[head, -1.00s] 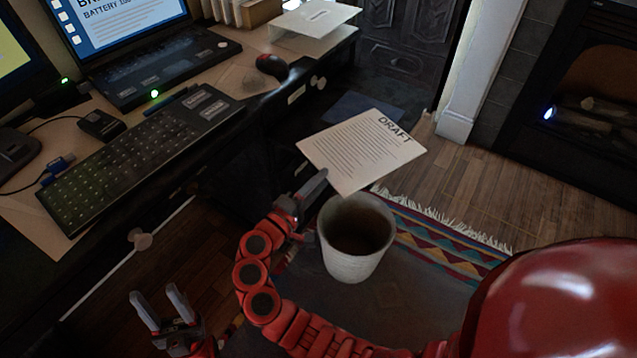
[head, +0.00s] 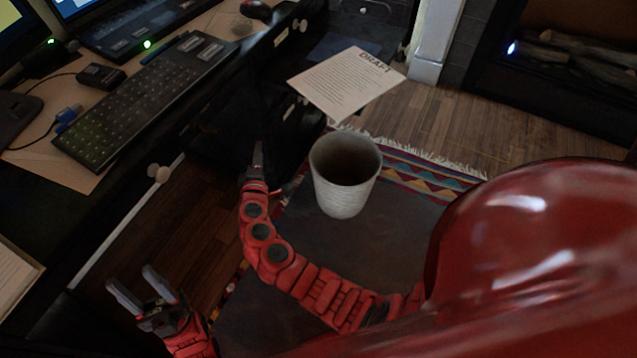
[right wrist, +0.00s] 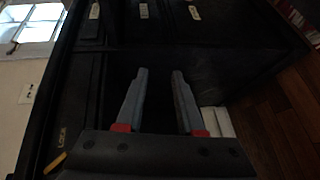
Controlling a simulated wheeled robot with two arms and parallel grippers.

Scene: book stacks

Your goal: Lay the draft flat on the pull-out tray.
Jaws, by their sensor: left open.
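The draft (head: 347,85), a white printed page marked DRAFT, lies face up, looking flat, beside the desk's front in the head view. What is directly under it is hidden; its near corner shows against the floor and rug. The pull-out tray cannot be clearly told from the dark desk front. My right gripper (head: 258,155) is left of and below the draft, apart from it. The right wrist view shows its fingers (right wrist: 158,98) spread with nothing between them. My left gripper (head: 133,290) is open and empty at the lower left.
A white round container (head: 343,185), cup or bin, stands near the draft. A keyboard (head: 145,100) and a mouse (head: 256,10) are on the desk. A dark blue flat thing (head: 345,48) is behind the draft. The patterned rug (head: 425,171) lies below.

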